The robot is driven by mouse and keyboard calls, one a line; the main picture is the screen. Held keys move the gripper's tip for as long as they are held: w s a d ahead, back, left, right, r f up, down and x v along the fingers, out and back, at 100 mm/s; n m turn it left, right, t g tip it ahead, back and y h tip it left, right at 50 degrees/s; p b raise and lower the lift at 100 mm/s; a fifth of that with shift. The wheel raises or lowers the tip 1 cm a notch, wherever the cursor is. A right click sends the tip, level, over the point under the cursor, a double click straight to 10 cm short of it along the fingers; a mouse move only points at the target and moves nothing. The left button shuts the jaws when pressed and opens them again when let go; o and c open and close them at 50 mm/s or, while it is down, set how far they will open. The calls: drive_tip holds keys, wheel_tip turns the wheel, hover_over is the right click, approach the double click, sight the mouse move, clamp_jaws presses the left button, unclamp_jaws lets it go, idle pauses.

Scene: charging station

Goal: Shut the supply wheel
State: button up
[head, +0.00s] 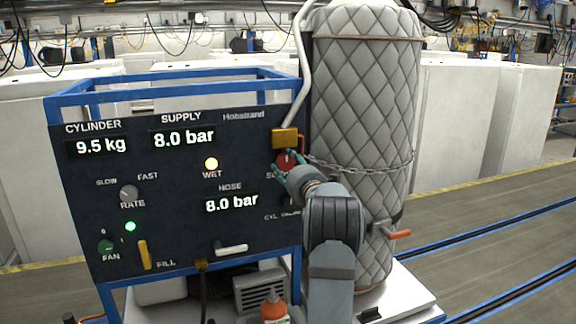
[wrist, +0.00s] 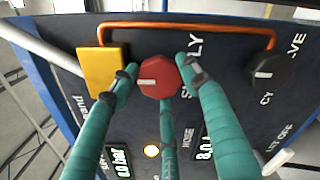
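The supply wheel (head: 286,160) is a small red knob on the dark panel, under a yellow block and partly hidden by my gripper in the head view. In the wrist view the red wheel (wrist: 156,77) shows fully, with a white mark on its face. My gripper (head: 284,174) is at the wheel. Its teal fingers (wrist: 158,67) stand apart around it, one on the left, one on the right and one below. A narrow gap shows at the left finger; whether the others touch is unclear. The supply display (head: 184,137) reads 8.0 bar.
A black knob (wrist: 267,72) sits right of the wheel in the wrist view. An orange pipe (wrist: 200,27) runs past both, from the yellow block (wrist: 101,71). A quilted grey cylinder (head: 362,120) with a chain stands right of the panel. The lower panel has a yellow fill lever (head: 145,254).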

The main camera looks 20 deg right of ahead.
drive_tip(key=o, duration=0.5)
drive_tip(key=shift+a+f, duration=0.25)
drive_tip(key=shift+f, duration=0.15)
drive_tip(key=shift+c, duration=0.2)
drive_tip(key=shift+d+r, duration=0.1)
drive_tip(key=shift+r, duration=0.15)
drive_tip(key=s, duration=0.8)
drive_tip(key=shift+a, duration=0.4)
drive_tip(key=shift+w+f, duration=0.15)
drive_tip(key=shift+w, duration=0.05)
drive_tip(key=shift+w+d, duration=0.2)
drive_tip(key=shift+w, duration=1.35)
drive_tip(key=shift+w+d, duration=0.15)
drive_tip(key=shift+w, duration=1.4)
